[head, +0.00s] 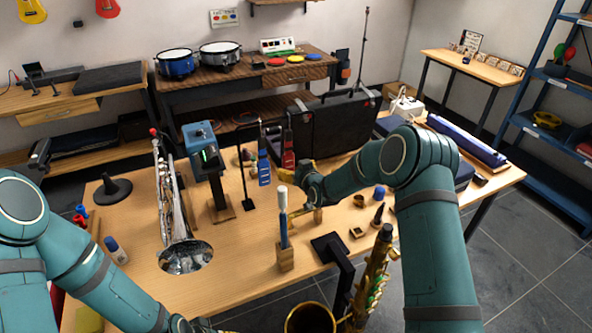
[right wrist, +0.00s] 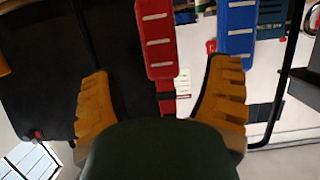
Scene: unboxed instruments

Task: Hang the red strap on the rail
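The red strap (head: 288,150) hangs upright beside the blue strap (head: 264,170) near the dark rail stand (head: 246,165) on the table. In the head view I cannot tell whether its top is on the rail. My right gripper (head: 311,178) is just right of the red strap. In the right wrist view its orange fingers (right wrist: 162,70) are spread wide, with the red strap (right wrist: 158,40) showing in the gap; contact is not visible. The blue strap (right wrist: 236,28) is behind the right finger. My left gripper (head: 185,325) is mostly cut off at the bottom edge.
A black case (head: 345,130) stands behind the straps. A teal device (head: 203,150), a silver trumpet-like instrument (head: 170,200), a wooden-based upright tool (head: 284,235) and a brass saxophone (head: 370,275) surround the work area. Bare tabletop (head: 235,255) shows in the middle front.

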